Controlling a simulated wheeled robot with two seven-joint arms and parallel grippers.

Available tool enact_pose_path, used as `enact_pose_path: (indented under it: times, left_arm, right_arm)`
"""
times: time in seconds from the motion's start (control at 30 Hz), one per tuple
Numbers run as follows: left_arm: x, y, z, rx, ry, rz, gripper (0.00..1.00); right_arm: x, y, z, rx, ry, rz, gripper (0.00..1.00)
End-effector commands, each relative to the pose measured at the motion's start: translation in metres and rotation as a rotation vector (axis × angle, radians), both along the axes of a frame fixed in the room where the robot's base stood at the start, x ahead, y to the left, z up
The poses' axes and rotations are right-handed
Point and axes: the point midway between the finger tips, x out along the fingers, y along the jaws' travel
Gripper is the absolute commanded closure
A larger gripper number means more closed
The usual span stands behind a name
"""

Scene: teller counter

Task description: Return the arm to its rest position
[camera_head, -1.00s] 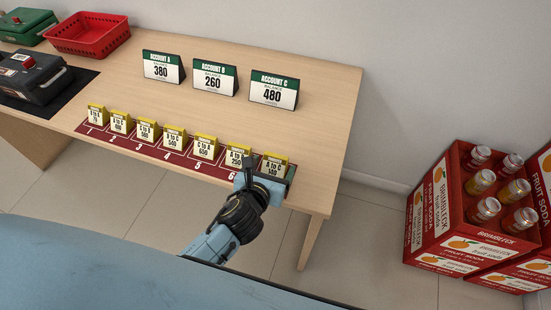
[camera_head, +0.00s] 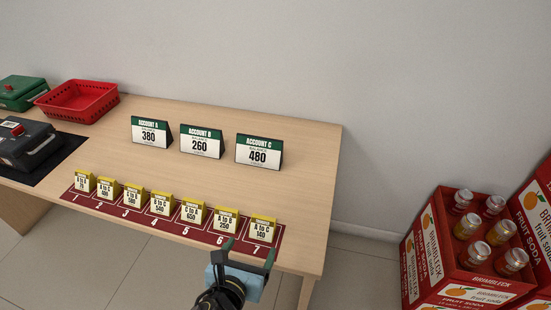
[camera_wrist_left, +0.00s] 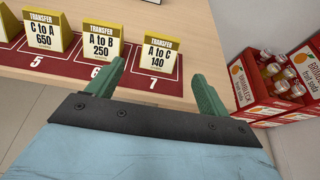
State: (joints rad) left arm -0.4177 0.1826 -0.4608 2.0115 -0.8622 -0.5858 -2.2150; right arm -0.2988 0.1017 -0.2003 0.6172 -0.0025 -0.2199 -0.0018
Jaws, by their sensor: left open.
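My left gripper (camera_head: 249,257) is open and empty at the front edge of the table, just in front of slot 7. In the left wrist view its two green fingers (camera_wrist_left: 158,88) are spread apart, with the A to C 140 card (camera_wrist_left: 160,54) standing beyond them. That yellow card also stands on slot 7 in the head view (camera_head: 263,229). The A to B 250 card (camera_head: 227,221) stands on slot 6 beside it. My right gripper is in neither view.
The dark red numbered strip (camera_head: 150,222) holds several yellow transfer cards in a row. Account signs A (camera_head: 150,131), B (camera_head: 201,142) and C (camera_head: 258,151) stand behind. A red basket (camera_head: 77,101) is at the left. Red soda crates (camera_head: 440,250) stand on the floor at right.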

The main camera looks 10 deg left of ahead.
Motion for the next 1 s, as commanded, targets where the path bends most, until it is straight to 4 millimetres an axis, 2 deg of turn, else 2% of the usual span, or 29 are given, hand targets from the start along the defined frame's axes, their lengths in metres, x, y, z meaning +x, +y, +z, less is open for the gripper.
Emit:
enact_pose_path:
  times: [0.17, 0.27, 0.33, 0.5, 0.63, 0.8, 1.0]
  left_arm:
    - [0.000, 0.003, 0.000, -0.033, 0.009, 0.026, 0.20]
    - [-0.002, 0.014, 0.001, -0.158, 0.042, 0.120, 0.20]
    - [-0.006, 0.025, 0.000, -0.305, 0.079, 0.234, 0.20]
    - [-0.023, 0.056, -0.003, -0.756, 0.173, 0.601, 0.20]
    - [-0.041, 0.072, -0.005, -1.089, 0.224, 0.902, 0.20]
    - [-0.070, 0.084, -0.005, -1.482, 0.256, 1.310, 0.20]
    - [-0.101, 0.087, -0.001, -1.797, 0.247, 1.729, 0.20]
  right_arm:
    - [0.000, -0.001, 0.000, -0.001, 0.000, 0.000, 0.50]
    - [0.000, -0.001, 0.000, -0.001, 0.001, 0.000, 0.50]
    - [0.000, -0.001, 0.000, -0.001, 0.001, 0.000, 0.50]
    - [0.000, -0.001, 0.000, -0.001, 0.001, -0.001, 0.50]
    - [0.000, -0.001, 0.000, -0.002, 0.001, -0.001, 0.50]
    - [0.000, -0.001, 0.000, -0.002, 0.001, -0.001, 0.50]
    - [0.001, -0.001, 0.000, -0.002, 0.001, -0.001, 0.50]
